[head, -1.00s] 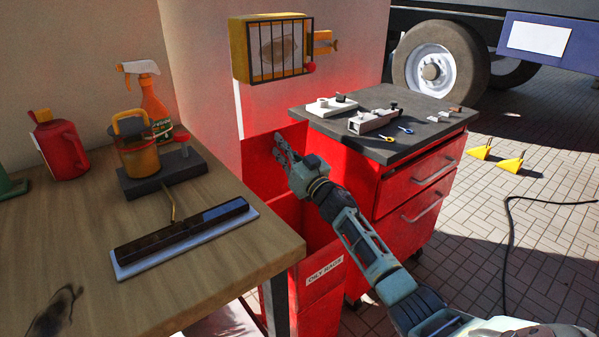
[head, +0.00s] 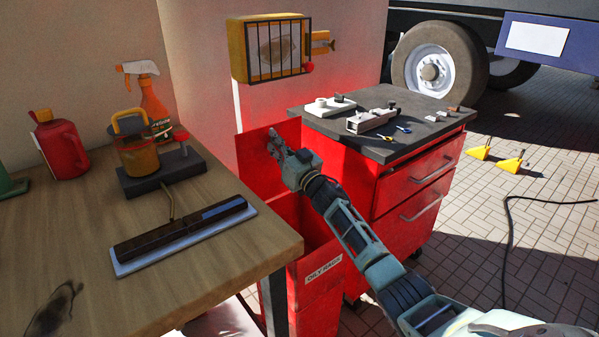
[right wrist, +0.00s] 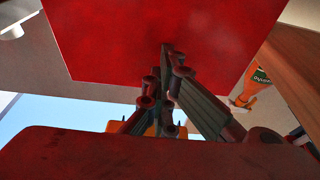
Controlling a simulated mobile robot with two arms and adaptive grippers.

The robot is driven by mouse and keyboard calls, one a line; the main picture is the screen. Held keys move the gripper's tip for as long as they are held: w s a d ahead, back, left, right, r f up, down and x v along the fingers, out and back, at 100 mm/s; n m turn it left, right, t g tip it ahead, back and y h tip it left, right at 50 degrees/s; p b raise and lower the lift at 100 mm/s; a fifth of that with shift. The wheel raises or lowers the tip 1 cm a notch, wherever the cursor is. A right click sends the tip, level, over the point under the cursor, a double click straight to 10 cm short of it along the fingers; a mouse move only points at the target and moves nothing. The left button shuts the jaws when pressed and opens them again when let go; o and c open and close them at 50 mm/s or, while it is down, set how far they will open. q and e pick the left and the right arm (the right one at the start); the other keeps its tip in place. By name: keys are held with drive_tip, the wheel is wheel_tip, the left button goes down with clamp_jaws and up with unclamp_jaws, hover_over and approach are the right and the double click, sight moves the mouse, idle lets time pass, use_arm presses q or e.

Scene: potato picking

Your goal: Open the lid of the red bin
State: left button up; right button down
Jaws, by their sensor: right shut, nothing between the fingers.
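The red bin (head: 318,294) stands between the wooden bench and the red tool cabinet, with an "OILY RAGS" label on its front. Its lid (head: 252,150) is raised and stands steeply up at the back, so the bin's dark opening shows. My right gripper (head: 272,141) is shut and empty in front of the lid's inner face, touching or very close to it. In the right wrist view the closed fingertips (right wrist: 167,50) overlap the red lid (right wrist: 215,25); exact contact is unclear. My left gripper is not in view.
The wooden bench (head: 240,262) on the left holds a spray bottle (head: 153,103), a red jug (head: 60,150) and a long dark bar. The red cabinet (head: 415,185) stands close on the right. A yellow caged box (head: 240,50) hangs on the wall above the lid.

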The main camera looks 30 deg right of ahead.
drive_tip(key=shift+d+r, duration=0.25)
drive_tip(key=shift+r, duration=0.45)
drive_tip(key=a+f+v, duration=0.1)
drive_tip(key=v, duration=1.1)
drive_tip(key=shift+d+f, duration=0.15)
drive_tip(key=shift+d, duration=0.1)
